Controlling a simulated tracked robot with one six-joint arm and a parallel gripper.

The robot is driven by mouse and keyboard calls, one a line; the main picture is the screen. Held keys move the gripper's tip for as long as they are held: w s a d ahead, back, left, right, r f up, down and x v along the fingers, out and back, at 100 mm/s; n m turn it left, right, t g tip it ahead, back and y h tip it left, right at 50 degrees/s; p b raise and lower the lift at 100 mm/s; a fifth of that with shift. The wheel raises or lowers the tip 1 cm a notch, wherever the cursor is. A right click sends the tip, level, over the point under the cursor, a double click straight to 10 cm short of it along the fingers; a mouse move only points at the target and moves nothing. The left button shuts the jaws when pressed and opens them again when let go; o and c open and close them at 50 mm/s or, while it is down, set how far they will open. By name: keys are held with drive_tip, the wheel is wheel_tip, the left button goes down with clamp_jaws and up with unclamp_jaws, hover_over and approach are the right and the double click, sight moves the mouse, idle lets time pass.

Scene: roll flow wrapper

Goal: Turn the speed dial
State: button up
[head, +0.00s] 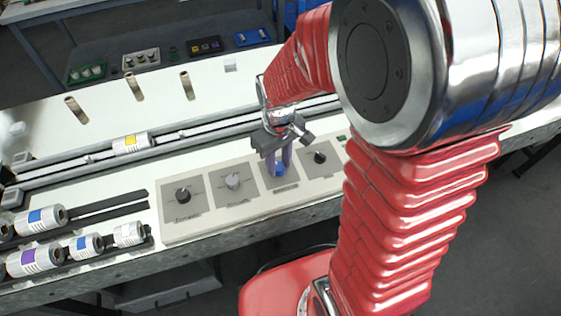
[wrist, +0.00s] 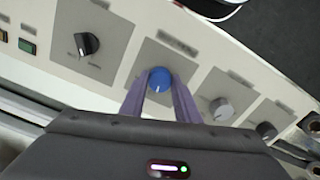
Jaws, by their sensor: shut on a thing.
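The dial panel (head: 240,217) is a cream strip with grey plates along the front of the machine. A blue dial (wrist: 159,79) with a pale pointer line sits on one of these plates; in the head view the blue dial (head: 280,169) shows low between the fingers. My gripper (wrist: 160,88) has its two purple fingers on either side of the blue dial, shut on it. In the head view my gripper (head: 279,165) reaches down to the panel from above. The plate's label is too small to read.
Other dials flank the blue one: a grey dial (head: 233,181), a black dial (head: 183,195) and another black dial (head: 320,157). A green button (wrist: 27,46) is near the panel's end. Several labelled rolls, one with a purple band (head: 35,260), lie at the left.

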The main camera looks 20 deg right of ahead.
sight(278, 166)
drive_tip(key=shift+w+a+r+m, duration=0.1)
drive_tip(key=shift+w+m, duration=0.1)
drive_tip(key=shift+m, duration=0.9)
drive_tip(key=o, duration=1)
drive_tip(key=shift+s, duration=0.1)
drive_tip(key=shift+o, duration=0.2)
wheel_tip(278, 166, up, 14)
drive_tip(key=shift+f, duration=0.2)
